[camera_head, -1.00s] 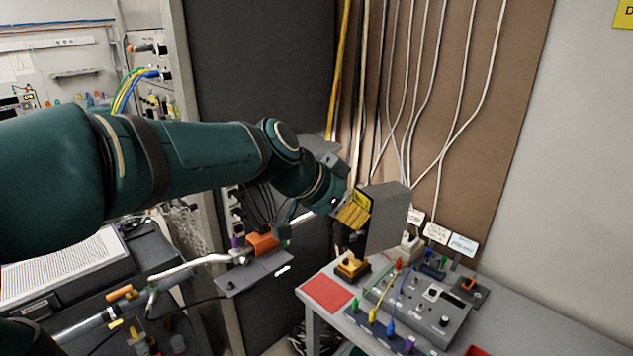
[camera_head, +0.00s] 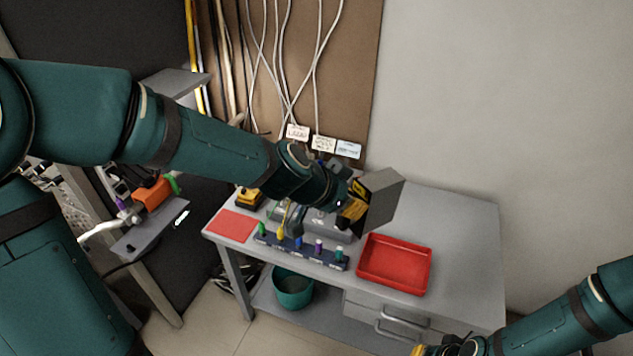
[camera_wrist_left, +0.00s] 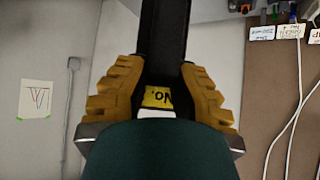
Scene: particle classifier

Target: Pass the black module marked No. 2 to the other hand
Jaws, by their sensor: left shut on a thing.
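The black module (camera_head: 378,203) is a flat box, looking dark grey in the head view, held up in the air over the table. My left gripper (camera_head: 352,206) is shut on it with yellow fingers. In the left wrist view the module (camera_wrist_left: 165,40) stands between the two finger pads (camera_wrist_left: 163,92). A yellow label reading "No." shows on it, and its number is hidden. My right gripper (camera_head: 425,350) shows only a yellow bit at the bottom edge, low and well apart from the module. Its opening cannot be seen.
A grey table (camera_head: 465,225) with drawers stands below, holding a red tray (camera_head: 394,286), a red mat (camera_head: 231,226) and a row of coloured plugs (camera_head: 298,249). A teal bin (camera_head: 293,290) is underneath. Cables hang on the brown board behind. The table's right side is clear.

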